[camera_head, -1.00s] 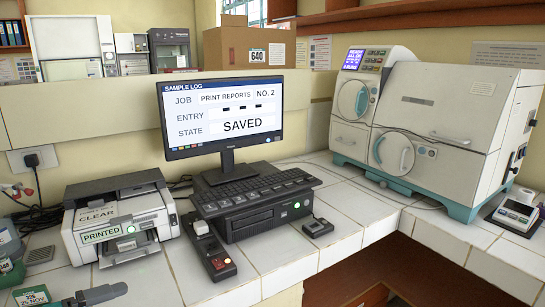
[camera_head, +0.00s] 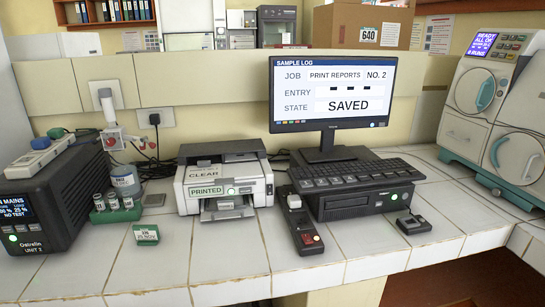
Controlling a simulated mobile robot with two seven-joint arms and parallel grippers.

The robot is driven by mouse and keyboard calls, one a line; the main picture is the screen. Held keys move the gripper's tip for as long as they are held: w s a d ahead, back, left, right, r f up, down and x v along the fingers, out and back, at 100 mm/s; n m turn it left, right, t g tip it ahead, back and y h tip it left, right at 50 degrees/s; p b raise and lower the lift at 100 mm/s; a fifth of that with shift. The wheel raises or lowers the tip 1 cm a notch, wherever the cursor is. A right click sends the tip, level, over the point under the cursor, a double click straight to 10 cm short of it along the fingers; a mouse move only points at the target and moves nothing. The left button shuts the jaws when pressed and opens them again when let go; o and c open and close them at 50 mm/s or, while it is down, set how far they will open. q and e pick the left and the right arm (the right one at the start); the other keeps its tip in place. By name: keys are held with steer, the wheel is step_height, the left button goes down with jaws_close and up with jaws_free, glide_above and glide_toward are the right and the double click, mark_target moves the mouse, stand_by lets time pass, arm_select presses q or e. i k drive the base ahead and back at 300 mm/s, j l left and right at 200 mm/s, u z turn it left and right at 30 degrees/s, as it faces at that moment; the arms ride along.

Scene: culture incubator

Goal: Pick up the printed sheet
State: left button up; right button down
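The printer (camera_head: 262,190) is a white and dark grey unit on the tiled bench, left of the monitor. Its front label (camera_head: 206,191) reads PRINTED. A pale sheet marked CLEAR (camera_head: 203,170) lies on its sloping top. A small output tray (camera_head: 228,214) sticks out at the front; something pale shows in its slot, but I cannot tell whether it is the printed sheet. Neither of my grippers is in view.
A monitor (camera_head: 335,95) reading SAVED stands behind a keyboard (camera_head: 352,170). A black handset (camera_head: 303,232) lies right of the printer. A black box unit (camera_head: 75,195), vials and a green-labelled block (camera_head: 147,235) are at left. Bare tiles (camera_head: 225,255) lie before the printer.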

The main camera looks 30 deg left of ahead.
mark_target(203, 169)
steer(key=u, duration=1.3)
